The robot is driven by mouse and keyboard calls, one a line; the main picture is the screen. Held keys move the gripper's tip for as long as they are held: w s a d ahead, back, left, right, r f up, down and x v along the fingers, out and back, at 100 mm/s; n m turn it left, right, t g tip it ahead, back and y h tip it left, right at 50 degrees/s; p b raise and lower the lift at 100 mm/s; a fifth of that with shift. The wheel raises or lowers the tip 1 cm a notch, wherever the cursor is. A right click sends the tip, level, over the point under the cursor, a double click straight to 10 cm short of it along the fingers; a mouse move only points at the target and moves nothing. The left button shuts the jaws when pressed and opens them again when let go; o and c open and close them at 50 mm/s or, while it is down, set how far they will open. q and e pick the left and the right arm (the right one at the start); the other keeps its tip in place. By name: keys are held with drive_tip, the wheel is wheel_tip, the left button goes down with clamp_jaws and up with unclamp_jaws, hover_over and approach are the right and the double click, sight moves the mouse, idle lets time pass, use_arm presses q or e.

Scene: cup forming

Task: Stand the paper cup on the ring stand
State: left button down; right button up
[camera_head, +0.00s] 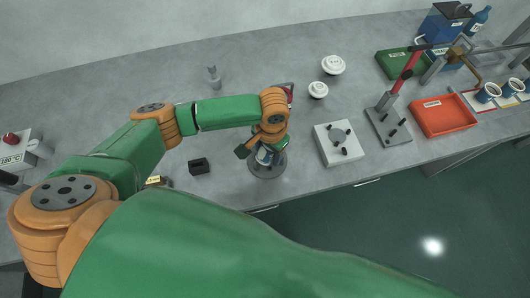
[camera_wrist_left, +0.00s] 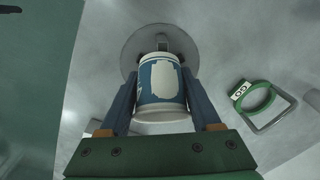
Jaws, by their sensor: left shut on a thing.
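The paper cup (camera_wrist_left: 161,84) is blue and white and sits between the two fingers of my left gripper (camera_wrist_left: 162,100), which is shut on it. In the head view the left gripper (camera_head: 266,150) is over a round grey base, and the cup (camera_head: 263,156) shows partly under the wrist. The ring stand's round grey base (camera_head: 268,172) lies on the counter below. The same grey disc (camera_wrist_left: 133,50) shows behind the cup in the left wrist view. The cup hides most of the stand, so I cannot tell whether they touch. My right gripper is not in view.
A white block with a grey disc (camera_head: 338,144) stands right of the stand, then a lever press (camera_head: 389,122) and a red tray (camera_head: 443,115). A small black box (camera_head: 199,166) is at the left. A green ring (camera_wrist_left: 258,97) lies by a square frame. The counter's front edge is close.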

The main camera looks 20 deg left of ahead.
use_arm(q)
drive_tip(key=shift+a+f, duration=0.1)
drive_tip(key=shift+a, duration=0.15)
drive_tip(key=shift+c, duration=0.5)
unclamp_jaws()
drive_tip(key=shift+s, duration=0.1)
drive_tip(key=shift+a, duration=0.1)
drive_tip(key=shift+r, duration=0.2)
